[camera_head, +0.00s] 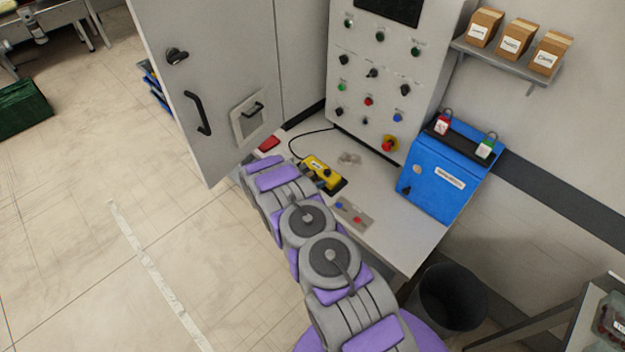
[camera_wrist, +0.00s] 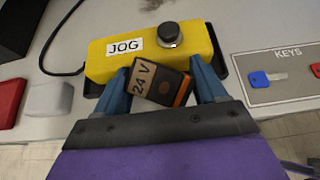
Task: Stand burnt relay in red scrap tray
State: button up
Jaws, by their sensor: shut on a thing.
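My gripper (camera_wrist: 164,72) is shut on a relay (camera_wrist: 161,86) with a tan "24 V" face and a dark side with an orange mark. The relay sits tilted between the blue fingers, in front of the yellow JOG box in the wrist view. Burn marks cannot be made out clearly. A red item, seemingly the red scrap tray (camera_wrist: 9,101), is cut off at the left edge of the wrist view. In the head view red (camera_head: 269,143) shows at the bench's left end, beyond my arm. My arm hides the gripper and relay there.
The yellow JOG box (camera_wrist: 152,49) lies on the bench with a black cable. A pale grey block (camera_wrist: 48,98) is beside the red item. A KEYS plate (camera_wrist: 280,76) lies right. A blue lockout box (camera_head: 447,172) and control panel (camera_head: 385,75) stand behind. A cabinet door (camera_head: 205,70) hangs open.

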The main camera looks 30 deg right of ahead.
jog(key=shift+f, duration=0.55)
jog(key=o, duration=1)
jog(key=shift+o, duration=0.2)
jog(key=shift+r, duration=0.2)
